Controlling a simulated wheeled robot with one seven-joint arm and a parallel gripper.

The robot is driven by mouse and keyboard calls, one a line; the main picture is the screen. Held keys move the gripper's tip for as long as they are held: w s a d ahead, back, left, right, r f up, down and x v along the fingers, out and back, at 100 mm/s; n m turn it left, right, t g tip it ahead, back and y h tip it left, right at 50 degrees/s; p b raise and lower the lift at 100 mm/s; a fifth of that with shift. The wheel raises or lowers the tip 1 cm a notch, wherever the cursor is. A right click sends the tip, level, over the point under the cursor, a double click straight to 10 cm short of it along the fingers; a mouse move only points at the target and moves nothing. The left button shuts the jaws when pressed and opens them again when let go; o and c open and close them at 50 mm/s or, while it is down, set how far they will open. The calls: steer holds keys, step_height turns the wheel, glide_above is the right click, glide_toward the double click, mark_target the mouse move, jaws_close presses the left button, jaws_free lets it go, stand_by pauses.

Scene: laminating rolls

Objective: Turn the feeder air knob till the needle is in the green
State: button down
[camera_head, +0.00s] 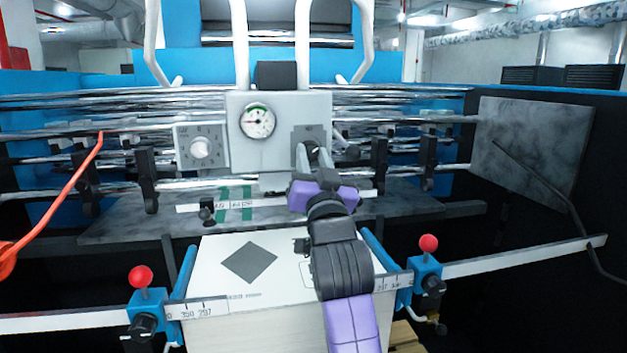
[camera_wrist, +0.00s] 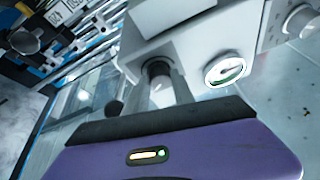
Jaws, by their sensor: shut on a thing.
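The round white gauge (camera_head: 257,121) is on the front of the grey control box. It has a green band along its top edge. Its needle seems to point left, outside the green, but is small. The gauge also shows in the wrist view (camera_wrist: 226,69), tilted. My gripper (camera_head: 313,156) is shut on this knob. In the wrist view its fingers (camera_wrist: 166,92) are on either side of the knob.
A white dial (camera_head: 200,148) on a grey plate is left of the gauge. A white feed board (camera_head: 220,270) with a dark diamond is below, with red-topped blue clamps (camera_head: 141,277) at its sides. Metal bars and black fittings run behind the box.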

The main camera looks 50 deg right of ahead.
steer(key=m+b, duration=0.2)
steer(key=m+g+h+b, duration=0.1)
steer(key=b, duration=0.1)
steer(key=m+g+h+b, duration=0.1)
steer(key=m+b, duration=0.1)
steer(key=shift+w+a+f+m, duration=0.1)
steer(key=shift+a+f+m, duration=0.1)
steer(key=shift+f+m, duration=0.15)
steer(key=m+g+h+b, duration=0.1)
steer(key=m+g+b, duration=0.1)
steer(key=m+b, duration=0.2)
steer(key=shift+a+r+m, duration=0.1)
steer(key=shift+r+m, duration=0.1)
steer(key=shift+m, duration=0.25)
steer(key=m, duration=0.1)
steer(key=m+g+b, duration=0.1)
steer(key=m, duration=0.1)
steer(key=m+g+b, duration=0.1)
steer(key=shift+w+r, duration=0.1)
steer(key=shift+r, duration=0.15)
steer(key=shift+r+m+g+y+b, duration=0.15)
steer(key=shift+m+g, duration=0.35)
steer(key=shift+m, duration=0.75)
steer(key=shift+r+m+g+y+b, duration=0.15)
steer(key=shift+m+g, duration=0.35)
steer(key=shift+m, duration=0.75)
steer(key=shift+f, duration=0.1)
steer(key=c, duration=1.1)
jaws_free()
steer(key=shift+a, duration=0.1)
